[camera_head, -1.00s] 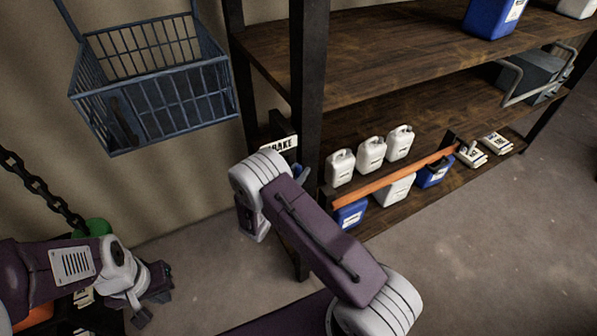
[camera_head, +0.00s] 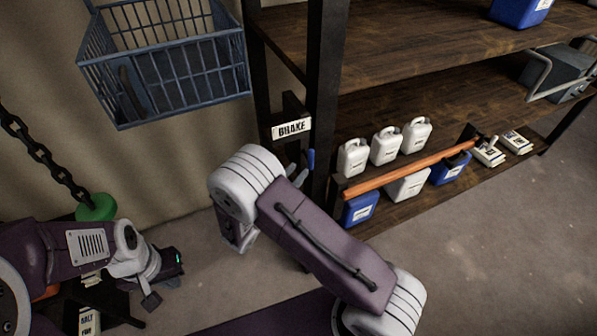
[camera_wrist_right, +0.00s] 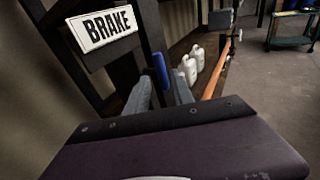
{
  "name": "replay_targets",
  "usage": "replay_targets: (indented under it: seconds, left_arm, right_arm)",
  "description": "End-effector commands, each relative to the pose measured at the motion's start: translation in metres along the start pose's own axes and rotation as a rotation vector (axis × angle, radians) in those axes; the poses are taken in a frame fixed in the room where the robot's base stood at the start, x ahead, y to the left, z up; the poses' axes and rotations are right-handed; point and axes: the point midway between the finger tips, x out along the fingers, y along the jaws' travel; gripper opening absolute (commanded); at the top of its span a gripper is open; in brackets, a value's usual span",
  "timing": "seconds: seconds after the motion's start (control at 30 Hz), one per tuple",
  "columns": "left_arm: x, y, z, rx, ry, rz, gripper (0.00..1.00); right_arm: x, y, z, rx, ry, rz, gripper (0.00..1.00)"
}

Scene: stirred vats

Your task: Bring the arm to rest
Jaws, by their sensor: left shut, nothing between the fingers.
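My left gripper (camera_head: 168,276) is at the lower left of the head view, low beside the wall, shut and holding nothing. My right arm reaches away from me across the middle of the head view, bent down at its far end. My right gripper (camera_wrist_right: 162,92) shows in the right wrist view with its two grey fingers apart. A blue handle (camera_wrist_right: 161,69) shows between and beyond the fingers; I cannot tell whether they touch it. The handle also shows in the head view (camera_head: 311,159), below a white BRAKE sign (camera_head: 291,128).
A blue wire basket (camera_head: 165,75) hangs on the wall. A chain (camera_head: 45,160) hangs near a green knob (camera_head: 96,207). The floor at right is clear.

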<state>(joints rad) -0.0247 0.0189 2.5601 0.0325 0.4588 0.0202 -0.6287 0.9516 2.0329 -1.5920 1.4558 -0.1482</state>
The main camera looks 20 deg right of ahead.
Motion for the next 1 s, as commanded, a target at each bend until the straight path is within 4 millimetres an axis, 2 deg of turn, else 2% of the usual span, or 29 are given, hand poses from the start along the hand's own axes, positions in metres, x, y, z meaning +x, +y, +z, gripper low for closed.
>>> replay_targets:
  seconds: [0.3, 0.37, 0.47, 0.53, 0.57, 0.6, 0.67, 0.73, 0.8, 0.9, 1.0]
  left_arm:
    - [0.000, 0.000, 0.000, 0.000, 0.000, 0.000, 0.00]
    - [0.004, 0.000, 0.000, 0.000, 0.000, 0.000, 0.00]
    - [0.020, 0.000, 0.002, 0.000, 0.000, 0.000, 0.00]
    - [0.038, -0.001, 0.004, 0.000, 0.000, 0.000, 0.00]
    - [0.047, -0.001, 0.005, 0.000, 0.000, 0.000, 0.00]
    - [0.059, -0.001, 0.006, 0.000, 0.000, 0.000, 0.00]
    - [0.076, -0.002, 0.008, 0.000, 0.000, 0.000, 0.00]
    - [0.091, -0.002, 0.010, 0.000, 0.000, 0.000, 0.00]
    - [0.103, -0.002, 0.011, 0.000, 0.000, 0.000, 0.00]
    - [0.113, -0.002, 0.012, 0.000, 0.000, 0.000, 0.00]
    - [0.116, -0.002, 0.012, 0.000, 0.000, 0.000, 0.00]
  right_arm:
    - [0.001, 0.000, 0.000, 0.001, 0.001, -0.002, 0.29]
    - [0.004, -0.008, -0.003, 0.014, 0.019, -0.032, 0.29]
    - [0.014, -0.054, -0.021, 0.103, 0.124, -0.209, 0.29]
    - [0.011, -0.109, -0.045, 0.246, 0.258, -0.430, 0.29]
    - [0.004, -0.133, -0.060, 0.332, 0.327, -0.542, 0.29]
    - [-0.011, -0.162, -0.082, 0.474, 0.424, -0.700, 0.29]
    - [-0.043, -0.188, -0.112, 0.719, 0.556, -0.929, 0.29]
    - [-0.077, -0.191, -0.138, 1.023, 0.674, -1.147, 0.29]
    - [-0.097, -0.179, -0.152, 1.311, 0.748, -1.307, 0.29]
    - [-0.106, -0.158, -0.154, 1.637, 0.794, -1.445, 0.29]
    - [-0.106, -0.146, -0.150, 1.815, 0.804, -1.506, 0.29]
